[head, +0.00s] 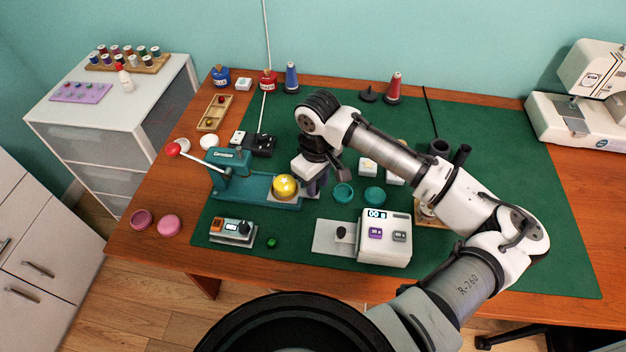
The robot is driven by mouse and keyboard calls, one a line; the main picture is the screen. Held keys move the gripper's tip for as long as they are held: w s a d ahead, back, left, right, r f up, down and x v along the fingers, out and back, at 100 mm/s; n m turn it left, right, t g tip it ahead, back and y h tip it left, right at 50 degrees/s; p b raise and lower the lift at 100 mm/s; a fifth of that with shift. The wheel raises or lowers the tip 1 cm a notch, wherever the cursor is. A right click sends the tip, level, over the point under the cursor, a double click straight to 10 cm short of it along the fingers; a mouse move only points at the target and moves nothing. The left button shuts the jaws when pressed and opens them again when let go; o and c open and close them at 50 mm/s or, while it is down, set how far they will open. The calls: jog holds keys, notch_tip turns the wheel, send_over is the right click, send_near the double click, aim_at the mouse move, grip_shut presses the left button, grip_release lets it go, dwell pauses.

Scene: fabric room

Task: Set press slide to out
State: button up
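The teal press (226,172) stands at the left of the green mat, with a red-knobbed lever (173,149) reaching up to the left. Its teal base extends right to a pale plate, which looks like the press slide (277,196), at the base's right end. A round yellow piece with a star (285,186) sits on that plate, to the right of the press head. My gripper (316,186) points down just right of the yellow piece, close to the plate's right end. Its fingers are dark and partly hidden, so contact and opening cannot be told.
A white box with a display (384,245) and a grey plate with a black knob (341,233) stand at the front. A small orange-and-grey device (231,232) is front left. Teal round dishes (374,196) lie right of my gripper. A sewing machine (580,110) stands far right.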

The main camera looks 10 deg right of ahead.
jog(key=shift+o, duration=1.2)
jog(key=shift+r, duration=0.15)
notch_tip(320, 180, up, 14)
jog(key=b, duration=0.1)
jog(key=shift+f, duration=0.2)
